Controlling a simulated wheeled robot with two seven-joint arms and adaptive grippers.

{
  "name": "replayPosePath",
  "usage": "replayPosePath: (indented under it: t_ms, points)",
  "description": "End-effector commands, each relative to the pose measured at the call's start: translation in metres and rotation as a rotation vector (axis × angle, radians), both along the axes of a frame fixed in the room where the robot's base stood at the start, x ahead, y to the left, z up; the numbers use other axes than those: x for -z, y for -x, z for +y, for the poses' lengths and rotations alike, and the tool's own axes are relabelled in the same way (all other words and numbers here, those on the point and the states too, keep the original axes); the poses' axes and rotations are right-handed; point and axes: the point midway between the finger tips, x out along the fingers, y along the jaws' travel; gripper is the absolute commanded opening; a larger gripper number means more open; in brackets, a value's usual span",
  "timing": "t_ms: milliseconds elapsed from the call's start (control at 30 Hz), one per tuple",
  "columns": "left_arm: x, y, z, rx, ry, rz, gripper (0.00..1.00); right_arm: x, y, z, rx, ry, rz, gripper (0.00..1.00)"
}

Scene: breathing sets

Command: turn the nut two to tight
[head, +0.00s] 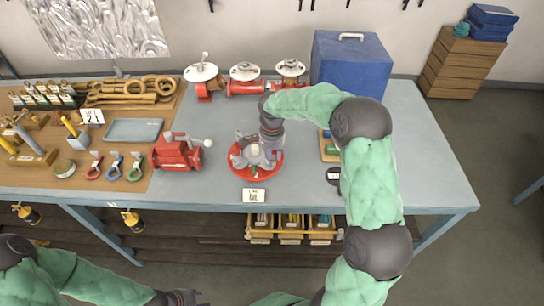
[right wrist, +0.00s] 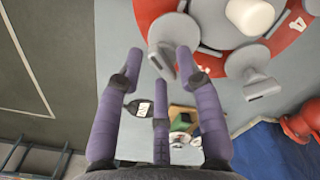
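A red round stand (head: 236,165) on the grey workbench carries a grey fitting (head: 253,160) with a pale round knob and stubby arms. Which part is nut two I cannot tell. The right wrist view shows the red stand (right wrist: 210,66), the white knob (right wrist: 250,14) and grey winged parts (right wrist: 208,25). My right gripper (head: 270,143) is over the fitting and hides part of it. Its purple fingers (right wrist: 160,58) are spread, with a grey wing tip near the fingertips; contact is unclear. My left gripper (head: 182,297) is at the bottom edge, away from the bench, mostly cut off.
A red pump-like unit (head: 176,153) stands left of the stand. Red valves with white discs (head: 244,73) line the back beside a blue case (head: 350,66). A small white label (head: 254,196) lies at the front edge. Bare bench is at the right (head: 430,160).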

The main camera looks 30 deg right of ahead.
Motion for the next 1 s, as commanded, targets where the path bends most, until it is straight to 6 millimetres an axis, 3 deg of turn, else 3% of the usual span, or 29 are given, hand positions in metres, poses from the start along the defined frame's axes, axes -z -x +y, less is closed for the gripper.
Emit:
replayPosePath:
  t_ms: [300, 467, 1000]
  points:
    - [0.000, 0.000, 0.000, 0.000, 0.000, 0.000, 0.40, 0.000, 0.000, 0.000, -0.001, 0.000, 0.001, 0.44]
    - [0.000, 0.000, 0.000, 0.000, 0.000, 0.000, 0.40, -0.011, 0.000, 0.000, -0.001, 0.001, 0.000, 0.44]
    - [0.000, 0.000, 0.000, 0.000, 0.000, 0.000, 0.40, -0.106, 0.000, 0.000, -0.001, 0.001, -0.001, 0.44]
